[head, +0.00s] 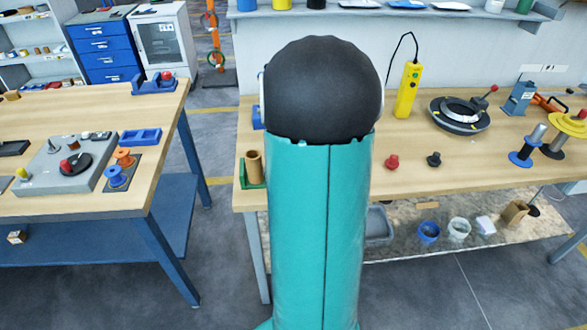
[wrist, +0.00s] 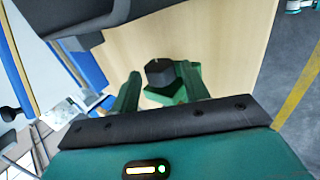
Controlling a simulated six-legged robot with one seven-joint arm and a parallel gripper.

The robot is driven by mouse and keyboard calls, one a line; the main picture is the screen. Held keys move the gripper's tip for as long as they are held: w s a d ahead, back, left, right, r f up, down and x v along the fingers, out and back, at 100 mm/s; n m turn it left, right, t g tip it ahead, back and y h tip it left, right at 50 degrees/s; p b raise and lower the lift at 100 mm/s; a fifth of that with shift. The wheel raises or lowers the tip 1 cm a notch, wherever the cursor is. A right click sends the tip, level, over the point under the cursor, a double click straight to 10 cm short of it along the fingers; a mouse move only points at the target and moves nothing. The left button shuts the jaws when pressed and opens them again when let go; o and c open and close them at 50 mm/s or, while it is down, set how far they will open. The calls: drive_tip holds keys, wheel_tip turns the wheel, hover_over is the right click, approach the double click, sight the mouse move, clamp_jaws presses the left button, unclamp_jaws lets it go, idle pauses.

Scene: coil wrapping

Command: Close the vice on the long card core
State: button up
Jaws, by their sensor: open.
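The brown card core (head: 255,167) stands upright in a green holder (head: 252,184), perhaps the vice, at the near left corner of the right bench. In the wrist view, my gripper (wrist: 160,72) has its two green fingers apart, one on each side of a dark faceted knob or block (wrist: 158,70). A green part (wrist: 166,97) lies just below this block. I cannot tell whether the fingers touch it, and no brown core can be made out there. In the head view my arm hides my gripper.
A red knob (head: 392,161) and a black knob (head: 434,159) lie on the right bench, with a yellow pendant (head: 407,90) and a black ring (head: 459,115) behind. The left bench holds a grey plate (head: 66,165) and spools. An aisle separates the benches.

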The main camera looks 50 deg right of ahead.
drive_tip(key=c, duration=0.6)
drive_tip(key=shift+w+d+r+g+y, duration=0.1)
drive_tip(key=shift+w+d+g+y, duration=0.05)
drive_tip(key=shift+g+y, duration=0.5)
drive_tip(key=shift+w+d+r+g+y, duration=0.1)
drive_tip(key=shift+d+g+y, duration=0.05)
drive_tip(key=shift+g+y, duration=0.45)
drive_tip(key=shift+y, duration=0.25)
drive_tip(key=shift+w+d+g+y, duration=0.15)
drive_tip(key=shift+d+g+y, duration=0.05)
drive_tip(key=shift+g+y, duration=0.35)
drive_tip(key=shift+w+d+g+y, duration=0.1)
drive_tip(key=shift+g+y, duration=0.5)
drive_tip(key=shift+y, duration=0.05)
